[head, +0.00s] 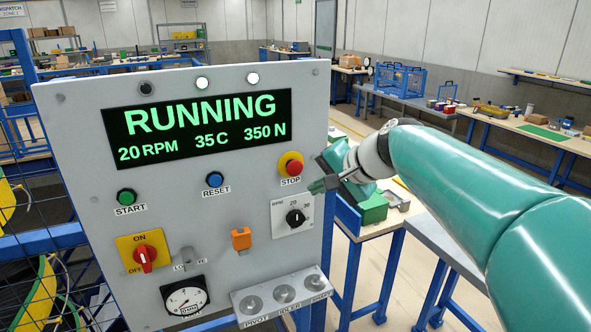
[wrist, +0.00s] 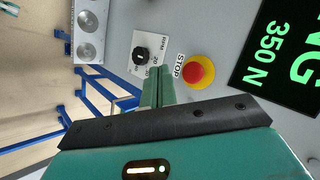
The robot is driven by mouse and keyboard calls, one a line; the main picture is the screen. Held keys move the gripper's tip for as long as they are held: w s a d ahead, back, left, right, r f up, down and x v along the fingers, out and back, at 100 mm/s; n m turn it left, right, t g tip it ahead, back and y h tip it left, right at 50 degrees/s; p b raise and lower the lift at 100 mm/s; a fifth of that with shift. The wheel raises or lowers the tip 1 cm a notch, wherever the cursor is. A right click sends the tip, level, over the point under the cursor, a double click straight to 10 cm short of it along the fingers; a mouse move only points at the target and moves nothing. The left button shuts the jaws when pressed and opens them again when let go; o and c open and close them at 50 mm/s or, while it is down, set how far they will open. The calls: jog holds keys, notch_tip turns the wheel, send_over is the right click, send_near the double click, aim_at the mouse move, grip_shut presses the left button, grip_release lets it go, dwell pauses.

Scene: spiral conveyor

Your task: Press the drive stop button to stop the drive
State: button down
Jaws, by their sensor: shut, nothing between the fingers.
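The red STOP button (head: 293,167) sits on a yellow ring on the right side of the grey control panel (head: 80,130). The display (head: 200,125) reads RUNNING, 20 RPM, 35 C, 350 N. My gripper (head: 318,186) is shut and empty, just right of and slightly below the button, in front of the panel's right edge. In the wrist view the shut fingers (wrist: 157,72) point toward the panel beside the STOP label, and the red button (wrist: 199,72) is to their right, apart from them.
A green START button (head: 126,197), a blue RESET button (head: 215,180), an RPM knob (head: 295,217), an orange switch (head: 241,239) and a red ON/OFF switch (head: 145,257) share the panel. A bench with a green item (head: 368,207) stands behind my gripper. Space before the panel is clear.

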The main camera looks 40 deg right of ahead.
aim_at(294, 175)
jog(key=w+d, duration=0.1)
jog(key=w, duration=0.5)
jog(key=shift+d, duration=0.4)
dwell(1.6)
jog(key=shift+w+d, duration=0.1)
jog(key=shift+w, duration=0.25)
jog(key=shift+w+d, duration=0.15)
jog(key=shift+w, duration=0.35)
dwell(0.7)
jog(key=shift+s, duration=0.1)
jog(key=shift+s+a, duration=0.3)
jog(key=shift+s, duration=0.5)
jog(key=s, duration=0.2)
jog(key=s+a, duration=0.1)
jog(key=s, duration=0.1)
jog(key=shift+s+a, duration=0.2)
jog(key=shift+s, duration=0.2)
